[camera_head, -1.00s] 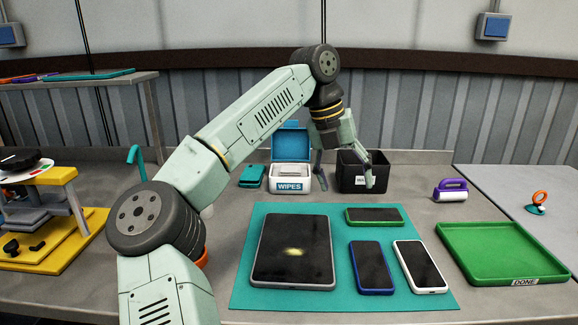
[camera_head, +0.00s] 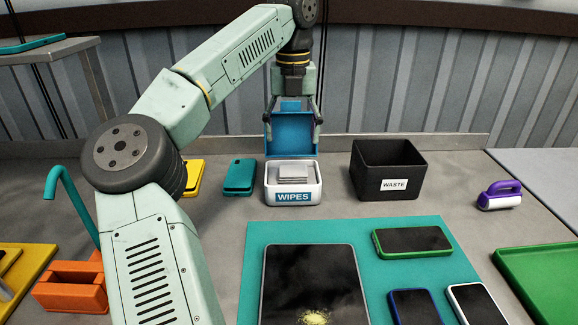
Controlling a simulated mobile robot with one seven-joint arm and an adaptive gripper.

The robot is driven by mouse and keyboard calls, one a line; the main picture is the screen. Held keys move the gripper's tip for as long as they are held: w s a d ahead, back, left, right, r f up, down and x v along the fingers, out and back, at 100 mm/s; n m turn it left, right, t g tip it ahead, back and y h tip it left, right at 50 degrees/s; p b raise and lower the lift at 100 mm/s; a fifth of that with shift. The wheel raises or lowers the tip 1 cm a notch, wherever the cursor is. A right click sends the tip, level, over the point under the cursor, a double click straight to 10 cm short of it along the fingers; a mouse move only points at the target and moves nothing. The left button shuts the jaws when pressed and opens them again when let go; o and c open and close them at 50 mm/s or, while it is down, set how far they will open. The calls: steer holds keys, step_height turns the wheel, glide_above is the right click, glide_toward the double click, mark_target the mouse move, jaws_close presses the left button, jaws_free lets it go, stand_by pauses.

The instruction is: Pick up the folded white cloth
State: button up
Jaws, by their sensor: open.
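The folded white cloth (camera_head: 293,173) lies in the open top of a white box labelled WIPES (camera_head: 311,192). The box's blue lid (camera_head: 291,143) stands raised behind it. My gripper (camera_head: 293,118) hangs pointing down, above the cloth in the picture, with its two fingers spread on either side of the lid's upper part. It is open and empty, and apart from the cloth. How far it is in depth from the lid I cannot tell.
A black WASTE bin (camera_head: 420,172) stands right of the box, and a teal case (camera_head: 240,176) close on its left. In front, a teal mat (camera_head: 375,275) holds a tablet (camera_head: 315,285) and several phones. A purple-handled roller (camera_head: 499,195) is at right.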

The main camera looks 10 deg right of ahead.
mark_target(292, 170)
step_height(292, 170, down, 4)
steer(key=shift+s+r, duration=0.1)
steer(key=shift+s, duration=0.05)
steer(key=shift+w+d+f+p, duration=0.15)
steer(key=shift+f+p, duration=0.45)
steer(key=shift+f, duration=0.85)
steer(key=shift+w+a+f+p, duration=0.15)
steer(key=shift+f+p, duration=0.4)
steer(key=shift+f, duration=0.85)
steer(key=shift+d, duration=0.1)
steer(key=shift+c, duration=0.5)
steer(key=c, duration=0.7)
